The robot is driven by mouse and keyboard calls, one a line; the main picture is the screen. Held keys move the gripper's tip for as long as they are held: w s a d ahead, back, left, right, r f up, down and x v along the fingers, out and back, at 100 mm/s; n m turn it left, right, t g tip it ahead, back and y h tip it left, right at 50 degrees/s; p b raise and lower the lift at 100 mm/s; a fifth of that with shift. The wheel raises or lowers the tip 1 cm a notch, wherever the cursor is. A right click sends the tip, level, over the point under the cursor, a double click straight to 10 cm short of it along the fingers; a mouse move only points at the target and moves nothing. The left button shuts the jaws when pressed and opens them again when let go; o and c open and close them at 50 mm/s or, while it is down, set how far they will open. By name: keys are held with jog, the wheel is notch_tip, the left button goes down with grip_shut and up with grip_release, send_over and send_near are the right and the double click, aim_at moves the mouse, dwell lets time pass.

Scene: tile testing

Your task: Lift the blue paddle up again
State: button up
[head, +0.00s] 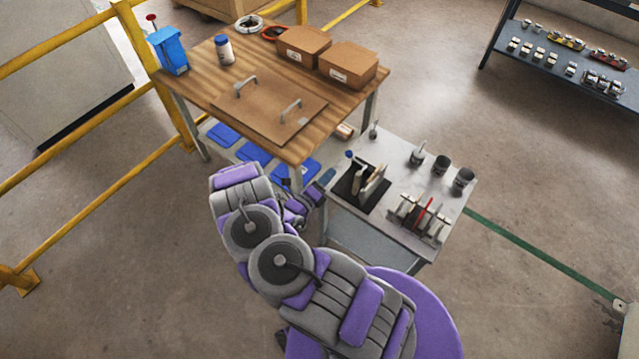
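My gripper (312,194) is at the end of my purple and grey arm, beside the left edge of the small grey table. It is small and partly hidden by my arm, so I cannot tell whether its fingers are open or shut. A dark blue flat piece (328,176), possibly the blue paddle, shows right at the gripper's tip. I cannot tell if it is held. Another small blue-tipped tool (349,154) stands at the black holder (347,187) on the grey table, just right of the gripper.
The grey table (385,227) also carries dark cups (441,164) and a rack of tools (422,215). The wooden table (205,87) behind bears a handled board (265,105), cardboard boxes (348,64) and a blue box (170,52). Yellow railings (95,190) stand left.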

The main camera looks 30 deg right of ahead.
jog(key=v, duration=0.3)
jog(key=shift+a, duration=0.3)
jog(key=shift+d, duration=0.1)
